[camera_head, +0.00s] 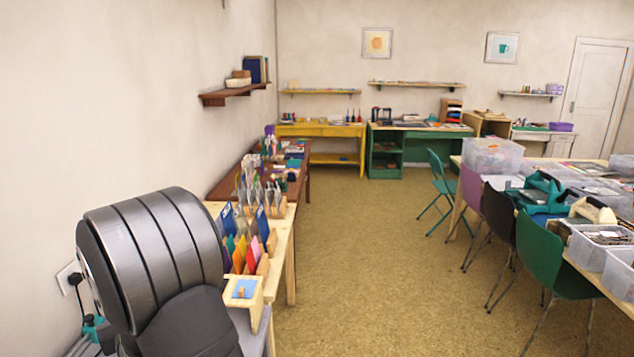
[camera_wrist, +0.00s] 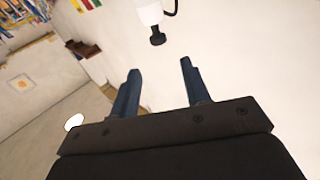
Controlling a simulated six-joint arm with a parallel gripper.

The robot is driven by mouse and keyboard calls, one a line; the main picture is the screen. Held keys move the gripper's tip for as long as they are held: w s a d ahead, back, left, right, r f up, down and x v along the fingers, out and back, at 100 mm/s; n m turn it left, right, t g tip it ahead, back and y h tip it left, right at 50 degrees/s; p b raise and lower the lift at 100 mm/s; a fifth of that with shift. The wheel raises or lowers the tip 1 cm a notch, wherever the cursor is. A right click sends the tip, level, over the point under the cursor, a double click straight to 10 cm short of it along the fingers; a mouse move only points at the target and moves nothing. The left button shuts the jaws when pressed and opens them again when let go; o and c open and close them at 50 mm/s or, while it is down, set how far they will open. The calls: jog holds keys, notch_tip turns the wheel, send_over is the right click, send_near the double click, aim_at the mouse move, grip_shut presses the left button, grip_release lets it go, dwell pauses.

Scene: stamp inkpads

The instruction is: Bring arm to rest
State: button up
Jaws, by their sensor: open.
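My gripper (camera_wrist: 160,80) shows in the wrist view, with two dark blue fingers held apart and nothing between them. The wrist view is tilted, and beyond the fingers is mostly pale wall. My gripper is not visible in the head view. A large dark grey rounded part of my own arm fills the lower left of the head view and hides part of the near workbench. A stamp on a blue pad (camera_head: 243,289) sits on a small wooden stand at the bench's near end.
The wooden bench (camera_head: 291,262) along the left wall holds colourful cards (camera_head: 245,250) and several tools. A wall socket (camera_head: 68,279) with a plug is beside my arm. Chairs (camera_head: 557,260) and a table with clear bins (camera_head: 604,243) stand right. The middle floor (camera_head: 375,260) is clear.

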jog(key=x, duration=0.9)
jog(key=shift+w+a+f, duration=0.1)
jog(key=shift+w+a, duration=0.1)
jog(key=shift+w, duration=0.05)
jog(key=shift+f, duration=0.4)
